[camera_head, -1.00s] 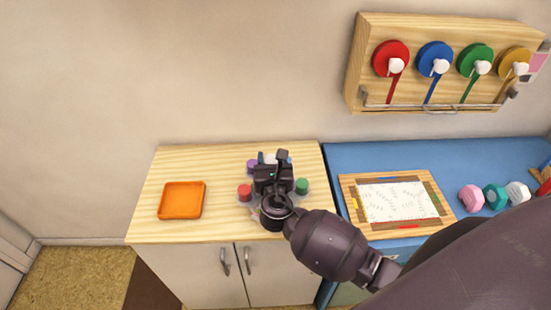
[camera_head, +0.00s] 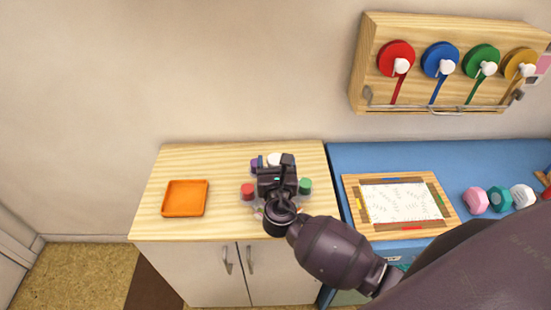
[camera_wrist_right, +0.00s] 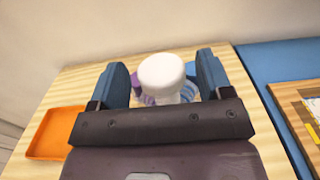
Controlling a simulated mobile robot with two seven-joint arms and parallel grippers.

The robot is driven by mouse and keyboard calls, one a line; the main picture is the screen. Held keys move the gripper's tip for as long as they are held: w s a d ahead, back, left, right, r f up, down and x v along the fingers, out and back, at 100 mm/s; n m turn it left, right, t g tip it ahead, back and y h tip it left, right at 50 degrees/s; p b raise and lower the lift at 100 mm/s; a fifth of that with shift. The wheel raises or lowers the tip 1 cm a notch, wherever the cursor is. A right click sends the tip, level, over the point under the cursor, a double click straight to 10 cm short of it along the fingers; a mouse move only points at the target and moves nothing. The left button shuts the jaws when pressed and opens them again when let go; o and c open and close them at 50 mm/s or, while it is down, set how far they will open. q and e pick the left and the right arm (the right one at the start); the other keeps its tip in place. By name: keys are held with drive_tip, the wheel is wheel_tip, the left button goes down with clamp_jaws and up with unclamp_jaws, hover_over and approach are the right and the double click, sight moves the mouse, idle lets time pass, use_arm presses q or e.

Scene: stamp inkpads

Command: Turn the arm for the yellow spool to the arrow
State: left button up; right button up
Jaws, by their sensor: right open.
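The yellow spool (camera_head: 519,62) is at the right end of the wooden wall rack (camera_head: 440,100), with a white knob (camera_head: 527,70) in front and a yellow strip hanging below. An arrow cannot be made out. My right gripper (camera_head: 274,164) is far from that spool, over the wooden cabinet top. In the right wrist view, the open fingers of my right gripper (camera_wrist_right: 163,72) stand on either side of a white round-topped knob (camera_wrist_right: 162,73). Whether they touch it cannot be told. My left gripper is not in view.
Red (camera_head: 248,191), green (camera_head: 305,186) and purple (camera_head: 255,166) pads surround the knob. An orange tray (camera_head: 185,198) lies left on the cabinet top. A framed board (camera_head: 401,202) and several dumbbells (camera_head: 498,199) lie on the blue counter (camera_head: 345,158). Bare wood separates tray and pads.

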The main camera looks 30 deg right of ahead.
drive_tip(key=v, duration=0.9)
drive_tip(key=shift+a+b, duration=0.15)
drive_tip(key=shift+b, duration=0.15)
drive_tip(key=shift+s, duration=0.1)
drive_tip(key=s+d+f+m+g, duration=0.4)
drive_tip(key=s+d+m+g, duration=0.45)
drive_tip(key=m, duration=0.75)
drive_tip(key=s+a+m+g+y, duration=0.1)
drive_tip(key=s+m+g+y, duration=0.4)
drive_tip(key=s+m, duration=0.9)
drive_tip(key=w+f+t+y, duration=0.1)
drive_tip(key=w+f+t, duration=0.7)
drive_tip(key=f, duration=0.2)
drive_tip(key=shift+w+t+y, duration=0.35)
drive_tip(key=shift+w+y, duration=0.05)
